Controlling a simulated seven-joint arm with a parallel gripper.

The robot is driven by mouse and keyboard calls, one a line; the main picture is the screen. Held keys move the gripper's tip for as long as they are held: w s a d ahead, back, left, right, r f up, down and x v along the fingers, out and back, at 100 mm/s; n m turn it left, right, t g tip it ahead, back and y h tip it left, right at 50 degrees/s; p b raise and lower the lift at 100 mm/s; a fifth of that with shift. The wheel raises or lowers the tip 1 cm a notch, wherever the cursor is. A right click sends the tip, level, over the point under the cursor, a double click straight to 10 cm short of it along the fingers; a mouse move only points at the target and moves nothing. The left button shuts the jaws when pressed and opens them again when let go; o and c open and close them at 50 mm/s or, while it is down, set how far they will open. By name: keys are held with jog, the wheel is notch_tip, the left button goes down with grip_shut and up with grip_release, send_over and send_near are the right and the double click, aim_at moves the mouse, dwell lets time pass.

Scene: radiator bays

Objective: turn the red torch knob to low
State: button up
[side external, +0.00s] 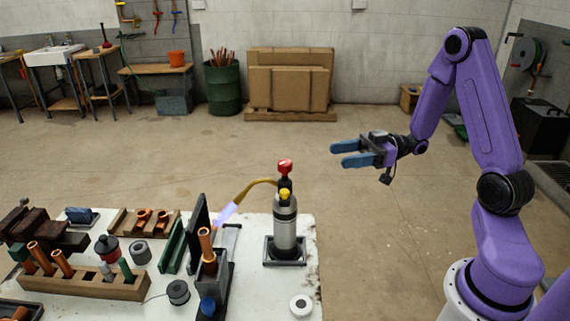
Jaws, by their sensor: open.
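The torch (285,225) is a silver cylinder standing upright in a dark square tray at the right end of the white bench. Its red knob (285,166) sits at the very top, above a smaller yellow part (284,194). A pale bluish flame (224,214) shows at the end of its curved brass tube (250,187). The knob's setting is too small to read. My gripper (341,154) is open and empty, its blue fingers pointing left. In the picture it is right of the red knob and slightly higher, clear of it.
An upright copper pipe (206,246) in a grey holder stands left of the torch near the flame, with a dark upright plate (197,222) beside it. A wooden block (85,281) with copper pipes is further left. A white roll (300,305) lies in front. The floor between torch and arm is clear.

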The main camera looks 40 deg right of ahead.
aim_at(285, 162)
jog(key=x, duration=1.5)
jog(key=shift+w+a, duration=0.15)
jog(key=c, duration=0.9)
jog(key=shift+c, duration=0.2)
